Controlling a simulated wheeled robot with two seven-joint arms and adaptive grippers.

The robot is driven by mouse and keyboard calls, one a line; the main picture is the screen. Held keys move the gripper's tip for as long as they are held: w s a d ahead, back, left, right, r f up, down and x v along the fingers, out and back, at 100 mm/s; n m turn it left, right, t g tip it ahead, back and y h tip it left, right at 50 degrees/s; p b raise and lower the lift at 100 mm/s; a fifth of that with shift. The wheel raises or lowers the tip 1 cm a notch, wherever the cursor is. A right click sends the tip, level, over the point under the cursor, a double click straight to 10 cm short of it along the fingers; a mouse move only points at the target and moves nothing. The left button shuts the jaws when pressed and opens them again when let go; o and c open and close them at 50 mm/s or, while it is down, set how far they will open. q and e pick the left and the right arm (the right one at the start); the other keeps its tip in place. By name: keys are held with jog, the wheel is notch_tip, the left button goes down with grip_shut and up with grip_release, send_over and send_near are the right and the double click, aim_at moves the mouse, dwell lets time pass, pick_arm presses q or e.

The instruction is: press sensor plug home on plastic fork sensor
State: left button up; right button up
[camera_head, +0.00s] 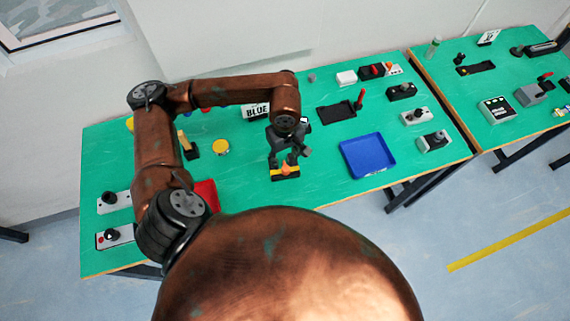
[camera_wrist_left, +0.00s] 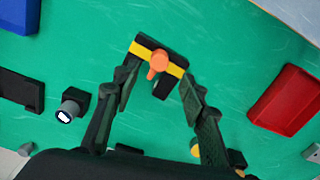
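The fork sensor (camera_head: 278,177) is a small black block with a yellow stripe, lying on the green table; it also shows in the left wrist view (camera_wrist_left: 173,70). The orange sensor plug (camera_head: 286,168) sits at the middle of the sensor; it also shows in the left wrist view (camera_wrist_left: 157,63). I cannot tell how deep the plug is seated. My left gripper (camera_head: 285,160) points down over the sensor. In the left wrist view its fingers (camera_wrist_left: 160,78) are spread, one towards each end of the sensor, with the plug between them and not gripped. My right gripper is not in view.
A blue tray (camera_head: 368,173) lies right of the sensor. A red tray (camera_head: 208,193) lies to the left, partly behind my arm. Black and white devices line the right side. Table around the sensor is clear.

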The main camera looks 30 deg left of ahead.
aim_at(285, 167)
pick_arm(q)
jog(key=shift+r, duration=2.35)
